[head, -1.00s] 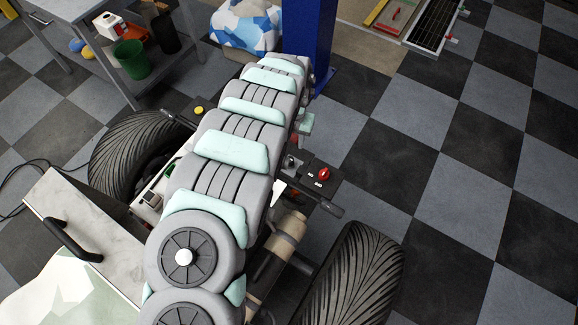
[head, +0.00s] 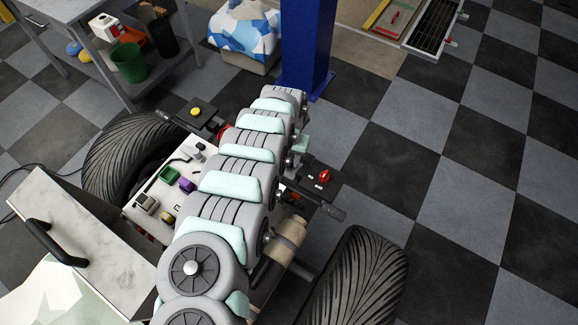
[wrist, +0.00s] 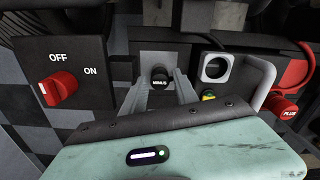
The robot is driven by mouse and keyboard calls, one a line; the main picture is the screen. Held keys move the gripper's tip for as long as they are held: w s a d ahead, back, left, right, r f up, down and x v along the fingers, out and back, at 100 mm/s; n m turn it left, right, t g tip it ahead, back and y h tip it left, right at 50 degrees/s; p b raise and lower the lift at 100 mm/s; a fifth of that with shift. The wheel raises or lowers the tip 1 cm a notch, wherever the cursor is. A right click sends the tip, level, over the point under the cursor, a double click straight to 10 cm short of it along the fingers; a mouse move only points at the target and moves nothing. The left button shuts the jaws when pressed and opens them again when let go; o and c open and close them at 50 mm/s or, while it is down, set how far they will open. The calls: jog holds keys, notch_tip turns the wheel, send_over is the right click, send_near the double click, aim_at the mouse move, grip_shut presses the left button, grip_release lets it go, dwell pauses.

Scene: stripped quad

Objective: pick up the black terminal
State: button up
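The black terminal (wrist: 160,82) is a small round black cap with white lettering "MINUS". It shows in the centre of the wrist view, in front of a pale grey block. My gripper (wrist: 161,86) points at it, with one grey finger on each side of the cap in the picture. The fingers are apart, and I cannot tell whether they touch it. In the head view my arm hides the terminal and the gripper.
In the wrist view a red switch (wrist: 58,88) on an OFF/ON panel is at left and a red "PLUS" terminal (wrist: 283,106) at right. A grey curved handle (wrist: 262,80) stands near the right finger. In the head view a white tray (head: 148,193) holds small objects.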

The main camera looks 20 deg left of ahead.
jog(key=shift+f, duration=0.5)
jog(key=shift+c, duration=0.2)
grip_shut()
